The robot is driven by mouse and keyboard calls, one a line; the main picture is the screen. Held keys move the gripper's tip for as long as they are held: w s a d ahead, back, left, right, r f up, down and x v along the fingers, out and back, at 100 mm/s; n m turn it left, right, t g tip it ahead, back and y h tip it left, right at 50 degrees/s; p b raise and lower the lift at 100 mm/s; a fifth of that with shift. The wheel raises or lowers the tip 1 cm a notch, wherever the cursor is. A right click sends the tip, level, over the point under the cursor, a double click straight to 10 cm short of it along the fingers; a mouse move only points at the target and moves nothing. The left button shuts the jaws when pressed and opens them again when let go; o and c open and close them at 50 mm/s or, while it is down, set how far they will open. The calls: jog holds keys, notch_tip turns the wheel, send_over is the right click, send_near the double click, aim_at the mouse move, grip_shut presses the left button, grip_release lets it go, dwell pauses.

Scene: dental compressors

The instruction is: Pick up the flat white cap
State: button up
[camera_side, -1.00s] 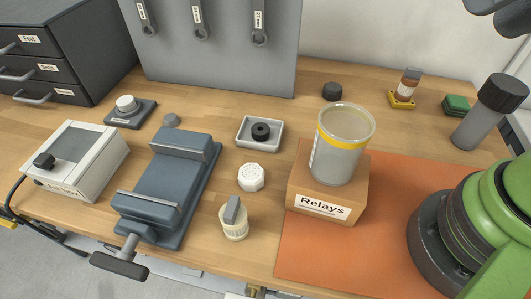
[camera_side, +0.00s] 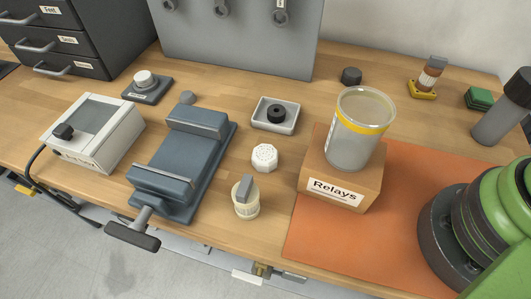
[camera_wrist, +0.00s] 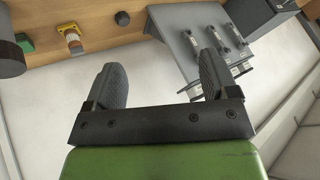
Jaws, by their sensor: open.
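A flat white octagonal cap (camera_side: 264,157) with small holes in its top lies on the wooden bench in the side view, between the grey vise and the Relays box. Nothing covers it. It is not in the wrist view. My gripper (camera_wrist: 162,62) shows in the wrist view with its two dark fingers wide apart and nothing between them. It faces the back of the bench and the wall, away from the cap. The fingers are not in the side view.
A grey vise (camera_side: 180,170) stands left of the cap. Right of it, a glass jar (camera_side: 355,150) stands on the Relays box (camera_side: 341,192). A cream cylinder with a grey top (camera_side: 246,203) is in front, and a tray (camera_side: 275,128) holding a black ring is behind.

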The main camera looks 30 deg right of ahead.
jog(key=n+g+h, duration=0.2)
jog(key=n+g, duration=0.4)
jog(key=g, duration=0.1)
send_over(263, 151)
notch_tip(263, 151, down, 21)
notch_tip(263, 151, down, 4)
jog(key=shift+s+a+f, duration=0.15)
jog(key=shift+f, duration=0.1)
jog(key=f, duration=0.6)
jog(key=shift+d, duration=0.2)
jog(key=shift+r, duration=0.1)
jog(key=c, duration=1)
